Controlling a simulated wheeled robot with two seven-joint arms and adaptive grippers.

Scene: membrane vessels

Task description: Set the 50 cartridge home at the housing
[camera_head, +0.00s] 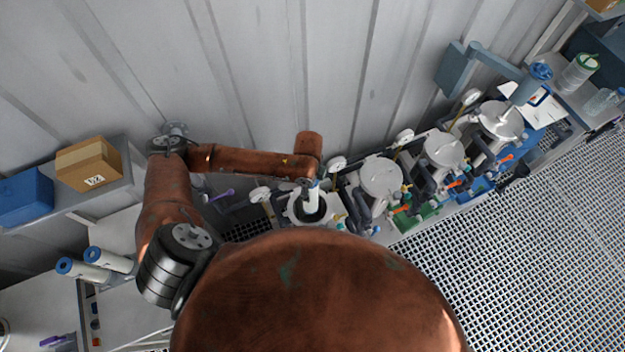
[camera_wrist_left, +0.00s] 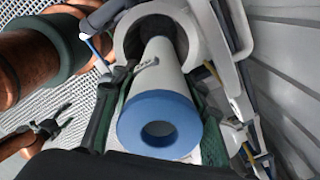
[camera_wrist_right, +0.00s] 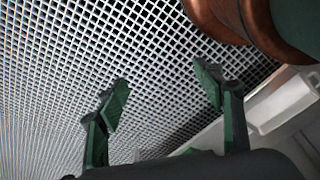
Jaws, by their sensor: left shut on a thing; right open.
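A white cartridge with a blue ring end (camera_wrist_left: 160,122) is held in my left gripper (camera_wrist_left: 156,112). The dark mark on its side is too small to read. In the head view the cartridge (camera_head: 312,199) stands roughly upright at the open housing (camera_head: 296,211), the leftmost vessel in the row. In the left wrist view its far end reaches into the round mouth of the housing (camera_wrist_left: 124,42); how deep it sits is hidden. My right gripper (camera_wrist_right: 163,88) is open and empty above the floor grating, and is out of sight in the head view.
Lidded vessels (camera_head: 381,176) with gauges and clamps stand to the right of the open housing. Two more blue-ended cartridges (camera_head: 108,260) lie at the left. A cardboard box (camera_head: 90,163) and blue bin (camera_head: 25,194) sit on a shelf. A corrugated wall (camera_head: 270,80) stands behind.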

